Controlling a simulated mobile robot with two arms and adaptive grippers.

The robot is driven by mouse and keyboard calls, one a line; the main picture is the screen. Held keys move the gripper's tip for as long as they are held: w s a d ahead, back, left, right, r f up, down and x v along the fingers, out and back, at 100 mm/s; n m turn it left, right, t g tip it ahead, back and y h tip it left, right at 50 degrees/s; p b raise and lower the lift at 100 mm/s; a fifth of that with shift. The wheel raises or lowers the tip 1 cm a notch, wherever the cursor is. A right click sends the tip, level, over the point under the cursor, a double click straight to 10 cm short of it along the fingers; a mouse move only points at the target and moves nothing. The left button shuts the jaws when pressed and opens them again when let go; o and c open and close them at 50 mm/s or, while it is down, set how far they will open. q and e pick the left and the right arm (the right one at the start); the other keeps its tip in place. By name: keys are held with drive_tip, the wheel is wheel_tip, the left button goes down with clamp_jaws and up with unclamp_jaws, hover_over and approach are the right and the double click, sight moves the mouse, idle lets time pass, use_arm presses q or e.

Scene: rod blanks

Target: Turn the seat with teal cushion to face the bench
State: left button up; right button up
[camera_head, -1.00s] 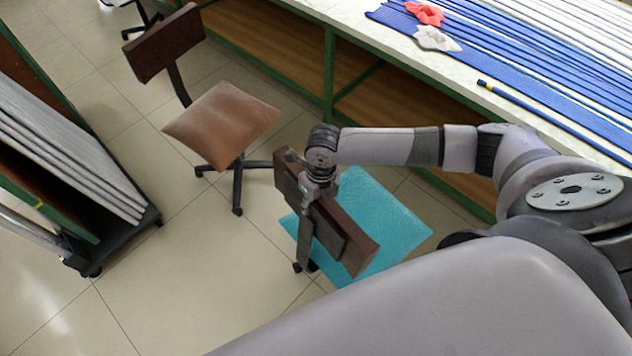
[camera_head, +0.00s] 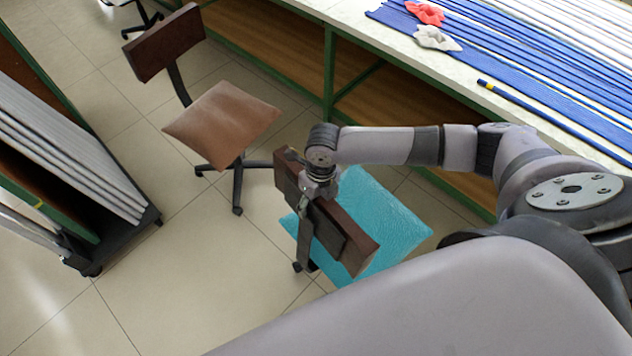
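The seat with the teal cushion (camera_head: 385,225) stands at the centre, beside the bench (camera_head: 300,75). Its dark brown backrest (camera_head: 345,240) is on the side away from the bench, roughly parallel to the bench's edge, so the seat faces the bench. My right arm reaches in from the right over the cushion. Its gripper (camera_head: 318,190) is at the top edge of the backrest, near the backrest's left part. The fingers are small and partly hidden, so I cannot tell whether they grip it. My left gripper is not in view.
A chair with a brown cushion (camera_head: 222,122) stands just up and left of the teal one. A wheeled rack of panels (camera_head: 75,150) is at the left. Blue and white rods (camera_head: 540,75) lie on the bench. Tiled floor is clear at the lower left.

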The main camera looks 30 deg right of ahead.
idle(0.3)
drive_tip(key=r, duration=0.8)
drive_tip(key=d+r, duration=0.1)
drive_tip(key=r, duration=0.3)
